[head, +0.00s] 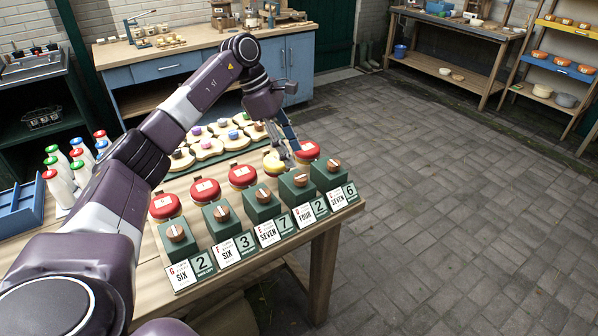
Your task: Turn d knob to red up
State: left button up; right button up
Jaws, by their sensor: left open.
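A row of green boxes with copper-brown knobs stands on the table's front edge. The box whose card seems to read D FOUR carries the d knob (299,179). Directly behind it is a round yellow-topped piece (273,163); the others in that row have red tops, such as the red top behind the rightmost box (307,151). My left gripper (284,150) is open and points down at the yellow top, behind the D box and apart from its copper knob. Whether its fingers touch the yellow top is unclear. My right gripper is not in view.
Boards with coloured pieces (206,147) lie behind the row. Milk bottles with coloured caps (57,187) and a blue crate (20,209) stand at left. A blue cabinet (290,75) is at the back. The paved floor (450,190) at right is clear.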

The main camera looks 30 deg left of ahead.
aim_at(300, 177)
pick_arm(q)
jog(key=x, duration=0.2)
jog(key=p+x, duration=0.1)
jog(key=x, duration=0.1)
jog(key=p+x, duration=0.1)
jog(key=x, duration=0.2)
jog(key=shift+s+a+f, duration=0.25)
jog(key=shift+a+f, duration=0.05)
jog(key=shift+a, duration=0.05)
jog(key=shift+c, duration=0.7)
jog(key=c, duration=1)
